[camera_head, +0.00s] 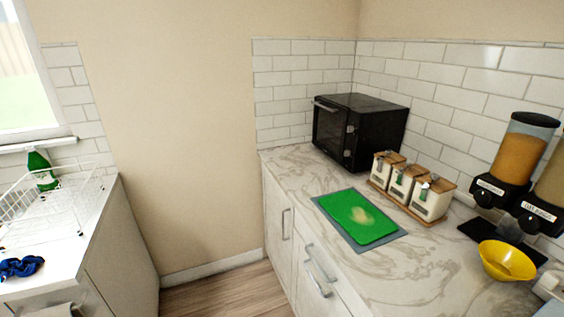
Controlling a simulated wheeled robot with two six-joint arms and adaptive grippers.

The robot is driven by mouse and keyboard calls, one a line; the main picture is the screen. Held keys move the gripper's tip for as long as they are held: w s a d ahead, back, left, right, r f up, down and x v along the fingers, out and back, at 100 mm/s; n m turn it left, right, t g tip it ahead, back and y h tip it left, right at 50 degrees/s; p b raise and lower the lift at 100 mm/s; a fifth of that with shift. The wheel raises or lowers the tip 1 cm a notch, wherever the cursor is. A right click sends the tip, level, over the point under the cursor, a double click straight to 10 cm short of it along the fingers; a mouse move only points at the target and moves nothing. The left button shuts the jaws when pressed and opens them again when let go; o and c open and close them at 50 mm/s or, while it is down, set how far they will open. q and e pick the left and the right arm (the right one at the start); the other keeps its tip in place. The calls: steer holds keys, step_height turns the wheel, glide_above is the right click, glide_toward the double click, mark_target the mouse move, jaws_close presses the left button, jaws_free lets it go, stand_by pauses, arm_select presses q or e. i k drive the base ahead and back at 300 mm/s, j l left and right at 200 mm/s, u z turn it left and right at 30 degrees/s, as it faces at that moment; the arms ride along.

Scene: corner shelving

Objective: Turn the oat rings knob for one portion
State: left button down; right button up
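Two cereal dispensers stand on the marble counter at the right of the head view. The right one is the oat rings dispenser (538,211), going by its small label, which is hard to read. Its clear container holds tan contents and is cut off by the right picture edge. Its black knob shows low on the front, partly above the bowl. The left dispenser (518,155) holds orange-tan contents and has its own label and black knob. A yellow bowl (507,262) sits on the counter in front of the dispensers; it looks empty. Neither of my grippers is in view.
A green cutting board (358,217) lies on a grey mat. Several lidded canisters (407,187) stand in a tray behind it, near a black oven (360,130). A white dish rack (58,201) with a green bottle (41,170) is at left. Wooden floor lies between the counters.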

mark_target(528, 222)
steer(key=z, duration=1.6)
steer(key=j+z, duration=0.5)
steer(key=j, duration=0.8)
